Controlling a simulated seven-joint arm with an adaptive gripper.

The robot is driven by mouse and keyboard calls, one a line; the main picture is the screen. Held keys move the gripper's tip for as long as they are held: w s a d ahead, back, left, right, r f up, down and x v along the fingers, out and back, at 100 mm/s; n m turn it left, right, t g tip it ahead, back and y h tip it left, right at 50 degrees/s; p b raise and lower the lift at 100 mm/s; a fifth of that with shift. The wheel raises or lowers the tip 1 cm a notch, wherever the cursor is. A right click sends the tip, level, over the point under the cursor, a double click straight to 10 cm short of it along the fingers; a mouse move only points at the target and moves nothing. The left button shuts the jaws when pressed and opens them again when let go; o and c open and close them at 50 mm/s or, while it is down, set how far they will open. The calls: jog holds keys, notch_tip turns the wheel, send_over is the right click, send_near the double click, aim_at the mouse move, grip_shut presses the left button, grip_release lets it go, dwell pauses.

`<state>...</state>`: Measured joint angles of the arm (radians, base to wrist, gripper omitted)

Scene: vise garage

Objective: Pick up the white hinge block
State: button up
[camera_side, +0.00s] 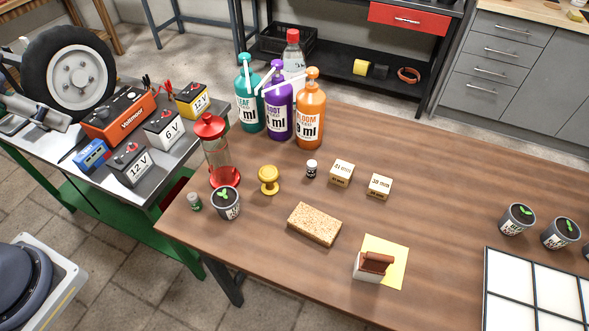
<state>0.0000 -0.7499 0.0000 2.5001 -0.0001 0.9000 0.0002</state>
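A small white block (367,271) with a reddish-brown bar-like piece (376,260) on top stands near the front edge of the wooden table. It sits at the lower left part of a yellow sheet (396,262). It is the only thing here that resembles the white hinge block, but its hinge details are too small to tell. My gripper is not in view.
A tan sponge (314,224) lies to the block's left. Two small labelled cubes (341,172) (380,186) stand behind it. A white grid tray (540,290) and potted seedlings (517,219) are at the right. Bare table (450,235) lies between.

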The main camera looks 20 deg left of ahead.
jog(key=w+d+r+m+t+h, duration=0.1)
jog(key=w+d+r+m, duration=0.25)
jog(key=w+d, duration=0.3)
jog(key=w+d+r+m+h, duration=0.1)
jog(key=w+d+r+m, duration=0.2)
jog(key=w+d+m, duration=0.4)
jog(key=m+g+h, duration=0.2)
jog(key=m+g, duration=0.4)
send_over(371, 253)
jog(key=a, duration=0.5)
notch_tip(371, 253, down, 19)
jog(key=x, duration=0.9)
jog(key=shift+s+d+f, duration=0.3)
jog(key=shift+s+d, duration=0.05)
jog(key=shift+d, duration=0.15)
jog(key=shift+h, duration=0.3)
jog(key=shift+x, duration=3.05)
jog(key=shift+d+r, duration=0.15)
grip_shut()
